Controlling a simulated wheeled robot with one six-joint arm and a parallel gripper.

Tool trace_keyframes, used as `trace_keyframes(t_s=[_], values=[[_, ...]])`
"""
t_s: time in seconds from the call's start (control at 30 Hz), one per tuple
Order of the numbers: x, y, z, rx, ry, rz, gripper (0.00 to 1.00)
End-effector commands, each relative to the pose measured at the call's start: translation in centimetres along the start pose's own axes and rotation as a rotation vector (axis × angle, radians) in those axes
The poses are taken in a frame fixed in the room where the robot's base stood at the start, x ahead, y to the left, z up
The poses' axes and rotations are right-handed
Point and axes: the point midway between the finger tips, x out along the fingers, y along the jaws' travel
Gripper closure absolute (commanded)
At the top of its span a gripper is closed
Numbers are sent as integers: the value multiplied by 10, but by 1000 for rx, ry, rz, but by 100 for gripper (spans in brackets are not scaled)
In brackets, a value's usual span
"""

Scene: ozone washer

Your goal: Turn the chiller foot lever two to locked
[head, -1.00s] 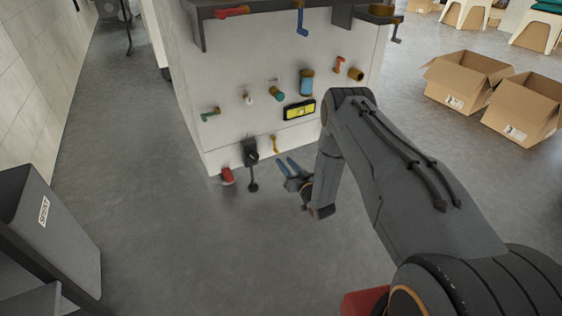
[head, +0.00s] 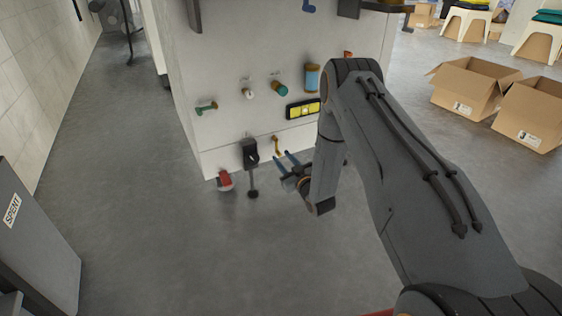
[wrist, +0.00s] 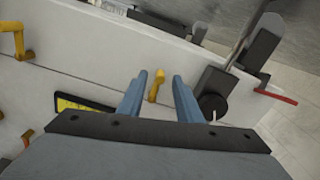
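An orange lever (head: 276,145) sits low on the front of the pale machine. The wrist view shows this lever (wrist: 156,86) between my fingertips. A black pedal-like part (head: 250,154) with a dark arm reaching down is just to its left, and a red part (head: 225,180) is farther left near the floor. No label shows which of these is foot lever two. My gripper (head: 285,160) is open with two blue fingers pointing at the machine, close to the orange lever. In the wrist view my gripper (wrist: 159,80) is empty, and I cannot tell whether it touches the lever.
The machine front (head: 225,133) also carries a yellow-and-black panel (head: 303,109), a blue-and-orange cylinder (head: 312,78) and a green handle (head: 206,107). A dark bin marked SPENT (head: 40,245) stands at left. Open boxes (head: 478,85) are at right. The floor between is clear.

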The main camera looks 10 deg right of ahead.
Motion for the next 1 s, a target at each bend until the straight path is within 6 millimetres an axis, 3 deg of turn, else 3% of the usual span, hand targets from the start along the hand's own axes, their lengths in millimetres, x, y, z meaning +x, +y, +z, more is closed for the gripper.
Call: trace_keyframes(t_s=[0.2,0.47,0.7,1.0], values=[[16,-1,1,1,0,-1,68],[17,0,0,1,0,0,68],[17,0,0,2,-1,0,100],[16,-2,-2,35,-2,0,100]])
